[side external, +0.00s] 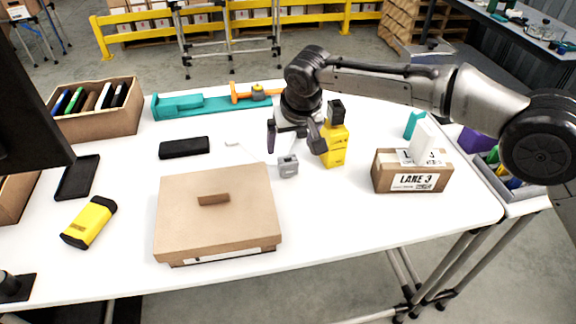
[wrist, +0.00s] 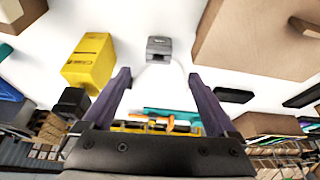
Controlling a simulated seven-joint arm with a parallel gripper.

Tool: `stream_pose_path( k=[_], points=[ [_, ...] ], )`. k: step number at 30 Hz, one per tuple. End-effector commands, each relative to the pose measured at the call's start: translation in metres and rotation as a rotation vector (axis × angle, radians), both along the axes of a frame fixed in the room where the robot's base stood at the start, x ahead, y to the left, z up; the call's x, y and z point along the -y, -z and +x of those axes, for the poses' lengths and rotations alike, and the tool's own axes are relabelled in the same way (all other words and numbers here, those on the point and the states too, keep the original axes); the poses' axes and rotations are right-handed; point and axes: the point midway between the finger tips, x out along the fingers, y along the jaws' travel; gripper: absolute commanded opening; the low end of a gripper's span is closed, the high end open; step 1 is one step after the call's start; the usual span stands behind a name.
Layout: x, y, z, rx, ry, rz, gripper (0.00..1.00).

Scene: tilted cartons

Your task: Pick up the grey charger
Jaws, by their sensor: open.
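The grey charger (side external: 288,166) is a small grey block on the white table, between the cardboard box and the yellow bottle-like pack. In the wrist view the charger (wrist: 159,47) lies centred, just beyond my fingertips. A thin white cable appears to run from it. My gripper (side external: 295,143) is open and empty, above and slightly behind the charger in the side view. In the wrist view its two purple fingers (wrist: 158,78) are spread wide, with the charger not between them.
The yellow pack (side external: 335,147) with a black top stands close to the gripper's right. A lidded cardboard box (side external: 218,235) is at front left. A LANE 3 carton (side external: 387,180) stands right. A teal tray (side external: 213,107) and black case (side external: 184,147) lie behind left.

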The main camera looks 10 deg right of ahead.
Motion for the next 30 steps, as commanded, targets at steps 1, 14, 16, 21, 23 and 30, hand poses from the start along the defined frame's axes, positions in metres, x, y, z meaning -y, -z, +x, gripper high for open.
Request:
stream_pose_path(
  k=[1, 14, 16, 21, 23, 30],
  points=[
    [0.0, 0.011, 0.004, -0.001, 0.0, -0.001, 0.93],
    [0.0, 0.051, 0.021, 0.001, 0.001, 0.001, 0.93],
    [0.001, 0.061, 0.023, -0.001, 0.001, -0.001, 0.93],
    [0.001, 0.083, 0.031, 0.0, 0.001, 0.0, 0.93],
    [0.001, 0.088, 0.034, 0.001, 0.001, 0.0, 0.93],
    [0.0, 0.093, 0.036, 0.003, 0.0, 0.002, 0.93]
  ],
)
